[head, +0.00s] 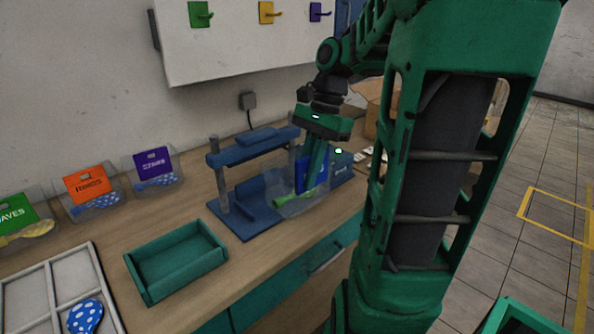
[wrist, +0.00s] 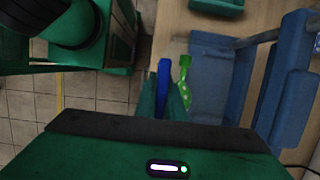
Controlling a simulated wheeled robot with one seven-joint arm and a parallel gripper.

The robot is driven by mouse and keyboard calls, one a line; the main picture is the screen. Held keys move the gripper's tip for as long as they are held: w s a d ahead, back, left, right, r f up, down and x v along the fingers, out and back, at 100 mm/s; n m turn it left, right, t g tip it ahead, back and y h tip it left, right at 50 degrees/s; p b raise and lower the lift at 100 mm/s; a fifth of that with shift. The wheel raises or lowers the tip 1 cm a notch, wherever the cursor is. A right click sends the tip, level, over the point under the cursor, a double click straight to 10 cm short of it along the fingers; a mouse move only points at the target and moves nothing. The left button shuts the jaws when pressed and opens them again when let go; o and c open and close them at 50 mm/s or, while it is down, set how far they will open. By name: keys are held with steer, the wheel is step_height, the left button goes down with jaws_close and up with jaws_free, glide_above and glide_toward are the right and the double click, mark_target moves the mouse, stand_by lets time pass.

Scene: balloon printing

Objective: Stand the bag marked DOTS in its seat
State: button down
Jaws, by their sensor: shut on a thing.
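My gripper (head: 312,182) points down and is shut on a clear bag with a blue card (head: 301,172) and a green balloon (head: 300,199) inside. I cannot read the card's mark, so I cannot tell if it says DOTS. In the wrist view the blue card (wrist: 163,75) shows edge-on between the fingers, with the green spotted balloon (wrist: 185,88) beside it. The bag is at the right part of the blue press (head: 243,222). I cannot tell whether its bottom touches anything. The seat is not clearly seen; fingers and bag hide that area.
Bags marked WAVES (head: 16,214), RINGS (head: 88,185) and one with a purple card (head: 154,163) stand along the wall. A green tray (head: 178,262) and a divided white tray (head: 48,285) with a blue balloon lie in front. A cardboard box (head: 370,98) is behind my arm.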

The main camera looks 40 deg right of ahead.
steer(key=shift+w+a+f, duration=0.1)
steer(key=shift+w+f, duration=0.1)
steer(key=shift+f, duration=0.2)
steer(key=shift+w+a+f, duration=0.1)
steer(key=shift+w+f, duration=0.05)
steer(key=shift+f, duration=0.25)
steer(key=shift+w+f, duration=0.3)
steer(key=shift+f, duration=0.65)
steer(key=shift+w+f, duration=0.3)
steer(key=shift+f, duration=0.6)
steer(key=shift+w+f, duration=0.15)
steer(key=shift+w, duration=0.05)
steer(key=w, duration=0.8)
steer(key=shift+w+a+f, duration=0.15)
steer(key=shift+w+f, duration=0.1)
steer(key=shift+f, duration=0.1)
steer(key=c, duration=1.8)
jaws_free()
steer(key=shift+o, duration=0.2)
